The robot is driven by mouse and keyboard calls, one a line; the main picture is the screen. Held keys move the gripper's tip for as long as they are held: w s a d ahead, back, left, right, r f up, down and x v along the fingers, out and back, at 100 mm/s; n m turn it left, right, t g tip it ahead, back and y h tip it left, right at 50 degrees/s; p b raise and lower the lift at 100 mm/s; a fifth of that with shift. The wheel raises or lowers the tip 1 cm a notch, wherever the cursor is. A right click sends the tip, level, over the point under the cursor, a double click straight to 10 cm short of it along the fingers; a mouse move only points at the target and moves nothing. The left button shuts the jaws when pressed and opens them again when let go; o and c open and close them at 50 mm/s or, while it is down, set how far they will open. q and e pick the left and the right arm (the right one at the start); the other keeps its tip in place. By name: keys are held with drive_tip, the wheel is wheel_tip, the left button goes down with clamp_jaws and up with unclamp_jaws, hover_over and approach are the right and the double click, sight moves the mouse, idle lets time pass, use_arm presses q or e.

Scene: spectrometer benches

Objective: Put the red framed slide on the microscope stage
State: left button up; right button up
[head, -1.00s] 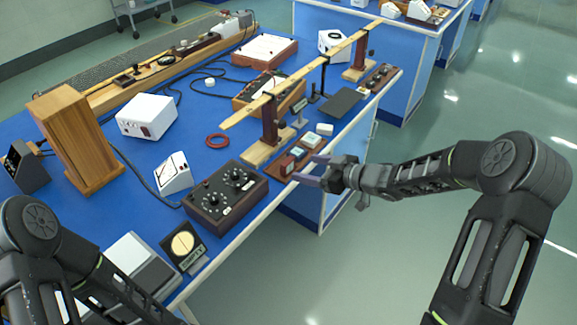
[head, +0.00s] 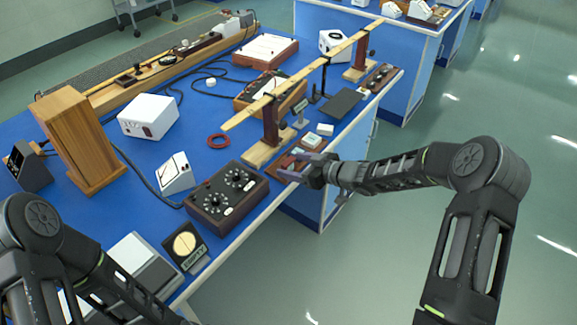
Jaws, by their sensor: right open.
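My right gripper (head: 297,168) is open at the front edge of the blue bench, its fingers pointing left over a narrow brown tray (head: 272,171). A small reddish framed piece (head: 286,160) lies on the tray beside the fingertips. It may be the red framed slide, but it is small and partly covered by the gripper. I cannot tell whether the fingers touch it. I cannot make out a microscope stage for certain. Part of my left arm shows at the lower left, but its gripper is not in view.
A dark knob box (head: 227,198) stands left of the tray. A wooden stand (head: 270,130) carrying a long wooden rail (head: 300,75) rises behind it. Small white pieces (head: 311,141) lie to the right along the edge. The floor (head: 400,240) in front is clear.

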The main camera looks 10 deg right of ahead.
drive_tip(key=shift+c, duration=0.3)
clamp_jaws()
wheel_tip(320, 180, up, 10)
idle(1.3)
idle(0.5)
